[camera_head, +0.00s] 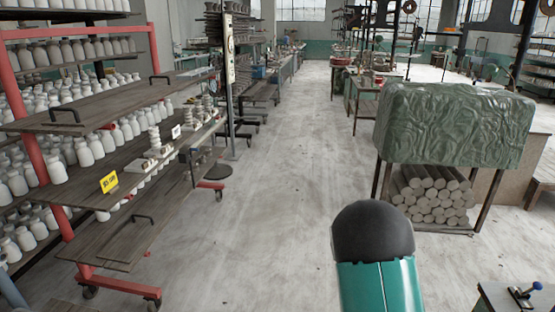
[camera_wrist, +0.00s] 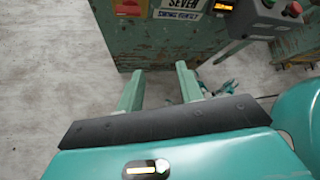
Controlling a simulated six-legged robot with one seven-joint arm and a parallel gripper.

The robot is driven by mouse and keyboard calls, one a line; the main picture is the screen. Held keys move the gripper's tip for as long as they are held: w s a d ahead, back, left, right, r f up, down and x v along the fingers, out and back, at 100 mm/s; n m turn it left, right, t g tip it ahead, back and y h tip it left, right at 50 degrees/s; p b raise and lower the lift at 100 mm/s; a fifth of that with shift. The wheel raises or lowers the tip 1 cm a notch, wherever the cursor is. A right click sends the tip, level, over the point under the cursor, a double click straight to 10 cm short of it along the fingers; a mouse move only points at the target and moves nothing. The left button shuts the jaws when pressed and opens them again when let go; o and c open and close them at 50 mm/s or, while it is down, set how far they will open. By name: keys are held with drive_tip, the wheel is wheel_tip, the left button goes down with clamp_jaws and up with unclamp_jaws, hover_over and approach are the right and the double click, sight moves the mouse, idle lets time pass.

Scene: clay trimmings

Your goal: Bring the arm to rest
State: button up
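My gripper (camera_wrist: 159,72) shows in the wrist view with its two pale green fingers apart. Nothing is between them. The fingers point toward the base of a worn green cabinet (camera_wrist: 160,40), with pale floor around it. I cannot tell whether the fingertips touch the cabinet. In the head view only a teal link of my arm with a black rounded cap (camera_head: 372,235) shows, at the lower middle right. My gripper is outside that view.
A red-framed rack (camera_head: 72,225) with boards and white jars stands left. A table covered in green plastic (camera_head: 455,125), with clay rolls (camera_head: 430,195) beneath, stands right. The aisle floor (camera_head: 285,180) between is clear. A control box (camera_wrist: 272,18) shows at the wrist view's upper right.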

drive_tip(key=s+a+r+m+t+y, duration=0.4)
drive_tip(key=s+a+r+m, duration=0.4)
drive_tip(key=a+r, duration=0.3)
drive_tip(key=s+a+r+m+t+y, duration=0.5)
drive_tip(key=s+a+r+m, duration=0.4)
drive_tip(key=a+r, duration=0.3)
drive_tip(key=shift+a+r+m+t, duration=0.25)
drive_tip(key=shift+r+m+t, duration=0.15)
drive_tip(key=shift+r+t, duration=0.35)
drive_tip(key=shift+d, duration=0.2)
